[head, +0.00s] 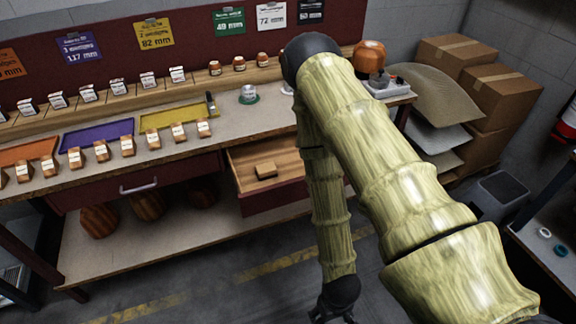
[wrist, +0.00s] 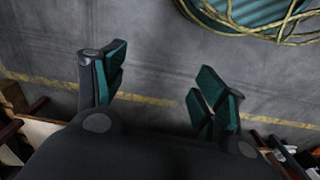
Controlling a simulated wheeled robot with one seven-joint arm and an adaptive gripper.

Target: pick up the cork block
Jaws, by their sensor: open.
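The cork block (head: 266,171) is a small tan block lying in the open drawer (head: 240,183) under the workbench, in the head view. My gripper (head: 334,312) hangs low at the bottom edge of the head view, in front of the bench and below and right of the drawer. In the wrist view my gripper (wrist: 160,85) is open, its green-padded fingers wide apart with only grey floor between them. The block does not show clearly in the wrist view.
The workbench (head: 270,118) carries coloured mats and several small labelled blocks. Cardboard boxes (head: 497,98) stand at the right. My arm covers part of the drawer's right side. The floor (head: 240,290) before the bench is clear. A teal round thing with twisted strands (wrist: 260,12) shows in the wrist view.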

